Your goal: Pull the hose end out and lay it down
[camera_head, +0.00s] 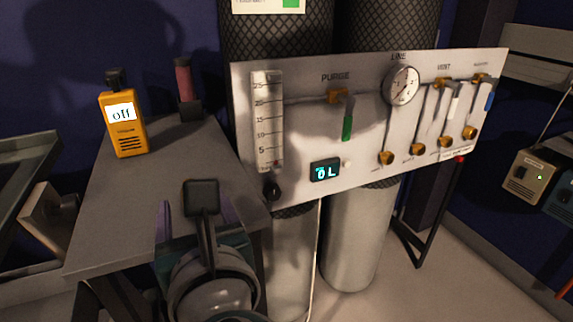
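No hose end can be made out clearly. A thin pale line (316,260) runs down from the white panel (300,100) beside the cylinders; I cannot tell if it is a hose. Brass fittings (386,158) line the panel's lower right. My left gripper (203,217) is at the lower middle-left, over the near right part of the grey bench. A purple finger shows at its left side, well out from its middle, and it looks open. Its black camera mount hides part of it, and nothing is seen held. My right gripper is out of view.
A yellow meter reading "off" (122,125) and a red-topped item in a dark holder (186,88) stand on the grey bench (110,220). Two cylinders (357,235) stand behind the panel. A beige box (530,176) is at the far right. Floor (460,270) shows clear at lower right.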

